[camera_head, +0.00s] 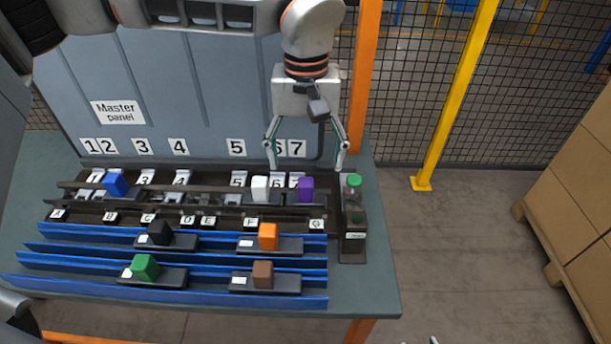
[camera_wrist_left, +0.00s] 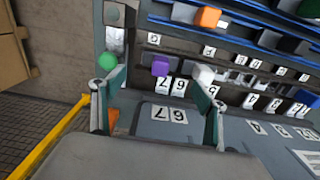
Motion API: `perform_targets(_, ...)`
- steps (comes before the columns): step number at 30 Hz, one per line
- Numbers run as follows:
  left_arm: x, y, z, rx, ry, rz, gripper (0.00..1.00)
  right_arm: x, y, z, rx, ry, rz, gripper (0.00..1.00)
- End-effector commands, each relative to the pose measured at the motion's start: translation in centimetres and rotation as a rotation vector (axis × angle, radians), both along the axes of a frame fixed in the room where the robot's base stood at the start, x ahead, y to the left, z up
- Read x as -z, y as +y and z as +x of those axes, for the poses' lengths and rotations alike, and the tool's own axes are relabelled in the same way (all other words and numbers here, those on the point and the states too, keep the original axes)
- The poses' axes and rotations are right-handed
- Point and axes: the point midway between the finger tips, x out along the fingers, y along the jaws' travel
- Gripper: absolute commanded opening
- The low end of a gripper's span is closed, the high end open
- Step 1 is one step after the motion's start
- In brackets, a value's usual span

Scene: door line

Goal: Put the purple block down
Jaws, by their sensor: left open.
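The purple block (camera_head: 306,189) stands upright in the dark rail rack at the right end of the back row, by the 7 label. It also shows in the left wrist view (camera_wrist_left: 160,66), beyond the fingertips. My left gripper (camera_head: 307,166) is open, its fingers spread wide above and behind the purple block. In the left wrist view the gripper (camera_wrist_left: 157,95) has nothing between its fingers, and the block appears apart from them. Small pale tips at the bottom edge of the head view may be my right gripper; its jaws cannot be made out.
A white block (camera_head: 260,189) stands just left of the purple one, and a box with a green button (camera_head: 354,181) is to the right. A blue block (camera_head: 115,184) is farther left. Black, orange, green and brown blocks sit in front. The master panel (camera_head: 120,111) rises behind.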

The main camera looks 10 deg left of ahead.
Motion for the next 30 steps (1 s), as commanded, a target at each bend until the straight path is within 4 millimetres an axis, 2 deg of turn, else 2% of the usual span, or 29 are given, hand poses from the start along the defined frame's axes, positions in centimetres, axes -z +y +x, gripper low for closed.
perform_targets(1, -1.2, 0.0, 0.0, 0.0, -0.003, 0.001, 0.73, -0.1, 0.1, -0.1, 0.0, 0.001, 0.001, 0.4)
perform_targets(3, -2.2, 0.0, 0.0, 0.0, -0.002, -0.001, 0.73, -0.2, 0.1, -0.2, -0.001, 0.002, 0.004, 0.4)
perform_targets(9, -3.9, 0.0, 0.0, 0.0, 0.0, 0.0, 0.73, -0.3, 0.4, -0.2, -0.003, 0.002, 0.008, 0.4)
perform_targets(30, -4.1, 0.0, 0.0, 0.001, 0.002, 0.001, 0.73, -0.5, 0.2, 0.4, -0.001, -0.008, 0.007, 0.4)
